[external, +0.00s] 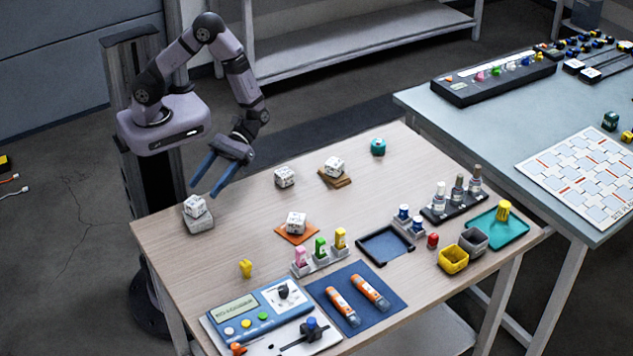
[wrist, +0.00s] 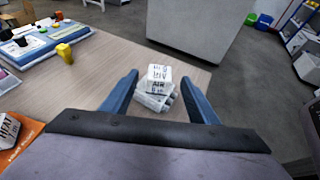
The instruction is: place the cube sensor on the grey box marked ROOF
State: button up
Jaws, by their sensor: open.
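A white cube sensor with dark lettering (external: 195,206) sits on a grey box (external: 200,224) near the table's left corner. In the wrist view the cube (wrist: 159,74) rests on the pale box (wrist: 150,102), turned slightly against it; no ROOF marking is readable. My gripper (external: 203,190) has two blue fingers, is open and empty, and is above and close to this cube. In the wrist view the fingers appear on either side of it, apart from it.
A small yellow piece (external: 246,268) stands toward the front. A blue instrument (external: 262,310), a blue mat with orange tubes (external: 385,317) and a rack of coloured pieces (external: 322,263) fill the front. A teal item (external: 377,147) stands at the back. The table's left edge is close.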

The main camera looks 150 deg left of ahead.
jog(key=shift+v, duration=0.85)
jog(key=s+d+r+m+g+y+p, duration=0.3)
jog(key=s+d+m+g+y+p, duration=0.1)
jog(key=s+d+m+g, duration=0.4)
jog(key=s+a+r+m+t+y+p, duration=0.2)
jog(key=m+y, duration=0.6)
jog(key=m, duration=0.6)
notch_tip(320, 180, up, 3)
jog(key=shift+a+r+t+p, duration=0.1)
jog(key=shift+a+t+p, duration=0.4)
jog(key=shift+p, duration=0.6)
